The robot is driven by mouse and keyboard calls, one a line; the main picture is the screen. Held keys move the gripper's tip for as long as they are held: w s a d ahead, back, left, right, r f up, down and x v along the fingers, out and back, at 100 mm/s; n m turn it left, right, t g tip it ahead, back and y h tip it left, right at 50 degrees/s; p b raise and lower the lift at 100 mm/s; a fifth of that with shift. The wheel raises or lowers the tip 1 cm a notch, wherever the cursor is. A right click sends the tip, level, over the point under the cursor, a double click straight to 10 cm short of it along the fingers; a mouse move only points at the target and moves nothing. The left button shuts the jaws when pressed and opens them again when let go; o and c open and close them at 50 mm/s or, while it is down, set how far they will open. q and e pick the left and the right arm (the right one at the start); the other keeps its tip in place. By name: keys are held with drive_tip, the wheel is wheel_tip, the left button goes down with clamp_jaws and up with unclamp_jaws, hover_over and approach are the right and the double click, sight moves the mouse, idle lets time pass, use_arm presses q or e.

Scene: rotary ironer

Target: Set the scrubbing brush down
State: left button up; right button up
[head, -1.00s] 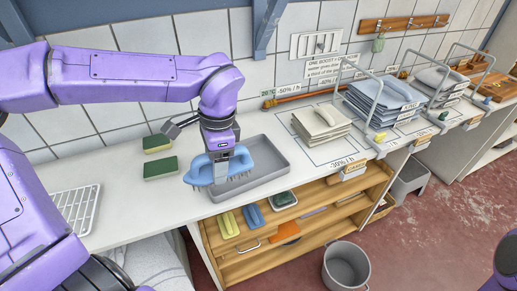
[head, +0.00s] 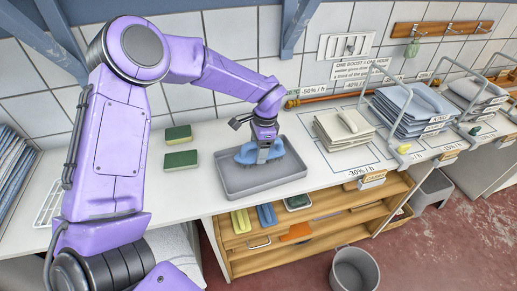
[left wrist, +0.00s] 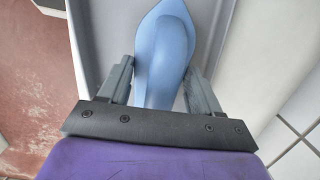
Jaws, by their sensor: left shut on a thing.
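The blue scrubbing brush (head: 245,153) is in my left gripper (head: 264,154), over the back part of the grey tray (head: 231,187) on the white counter. My left gripper is shut on the brush, and the fingers hide part of its middle. In the left wrist view the brush (left wrist: 165,45) lies between the two fingers of the gripper (left wrist: 160,75), with the tray (left wrist: 92,35) around it. I cannot tell whether its bristles touch the tray floor. My right gripper is not in view.
Two green and yellow sponges (head: 180,159) lie left of the tray. Folded cloths (head: 343,128) are stacked to its right. Wooden shelves (head: 335,205) with a yellow and a blue brush stand below the counter front. A grey bucket (head: 354,270) is on the floor.

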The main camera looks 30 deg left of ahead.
use_arm(q)
drive_tip(key=shift+s+f, duration=0.4)
drive_tip(key=shift+f, duration=0.25)
drive_tip(key=shift+w+f, duration=0.2)
drive_tip(key=shift+w, duration=0.05)
drive_tip(key=o, duration=0.5)
drive_tip(key=shift+f, duration=0.15)
drive_tip(key=o, duration=0.4)
drive_tip(key=shift+o, duration=0.2)
drive_tip(key=shift+s+r, duration=0.15)
drive_tip(key=shift+r, duration=0.05)
drive_tip(key=shift+r, duration=0.15)
drive_tip(key=r, duration=0.3)
drive_tip(key=w+r+b, duration=0.1)
drive_tip(key=r, duration=0.3)
drive_tip(key=d+r+b, duration=0.1)
drive_tip(key=r, duration=0.2)
drive_tip(key=shift+w+r, duration=0.15)
drive_tip(key=shift+r, duration=0.7)
